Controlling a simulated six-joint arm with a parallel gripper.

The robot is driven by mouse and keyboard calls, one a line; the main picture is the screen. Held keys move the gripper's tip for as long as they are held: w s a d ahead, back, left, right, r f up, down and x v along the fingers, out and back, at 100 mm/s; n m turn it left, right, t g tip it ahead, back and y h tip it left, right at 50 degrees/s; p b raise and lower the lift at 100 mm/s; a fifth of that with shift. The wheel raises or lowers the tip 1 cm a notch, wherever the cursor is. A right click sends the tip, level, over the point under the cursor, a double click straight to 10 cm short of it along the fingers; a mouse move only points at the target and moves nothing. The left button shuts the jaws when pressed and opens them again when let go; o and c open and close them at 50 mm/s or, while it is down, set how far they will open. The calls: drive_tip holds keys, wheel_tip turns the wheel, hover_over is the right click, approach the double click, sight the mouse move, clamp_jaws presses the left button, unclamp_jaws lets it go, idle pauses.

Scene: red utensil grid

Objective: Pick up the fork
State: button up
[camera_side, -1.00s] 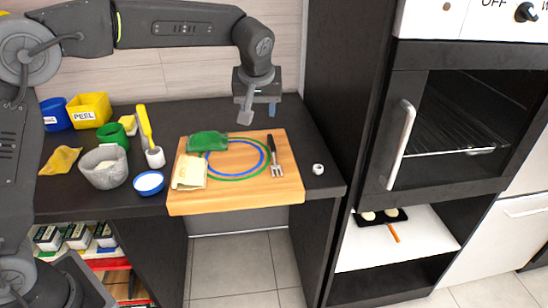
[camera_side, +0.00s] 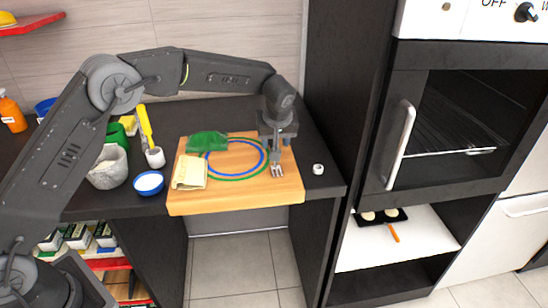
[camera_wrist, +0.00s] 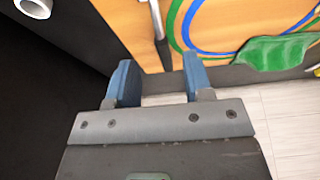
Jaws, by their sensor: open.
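The fork (camera_side: 278,171) lies on the right part of the wooden board, its metal tines toward the board's front edge. My gripper (camera_side: 276,150) is low over the fork's handle in the side view and hides most of the handle. In the wrist view, the fork's black handle (camera_wrist: 163,52) and part of its metal neck show just beyond the fingertips. It lines up with the gap between the two blue fingers of my gripper (camera_wrist: 158,72). The fingers are apart with nothing between them. I cannot tell the exact height above the board.
The wooden board (camera_side: 235,198) holds a green cloth (camera_side: 206,143), a folded cream cloth (camera_side: 189,172) and blue and green rings. A small white ring (camera_side: 318,169) is right of the board. A blue-rimmed bowl (camera_side: 149,182) and a grey pot (camera_side: 107,170) stand left.

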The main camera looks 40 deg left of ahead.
drive_tip(key=x, duration=0.5)
drive_tip(key=shift+s+f, duration=0.1)
drive_tip(key=shift+s, duration=0.05)
drive_tip(key=shift+c, duration=0.4)
clamp_jaws()
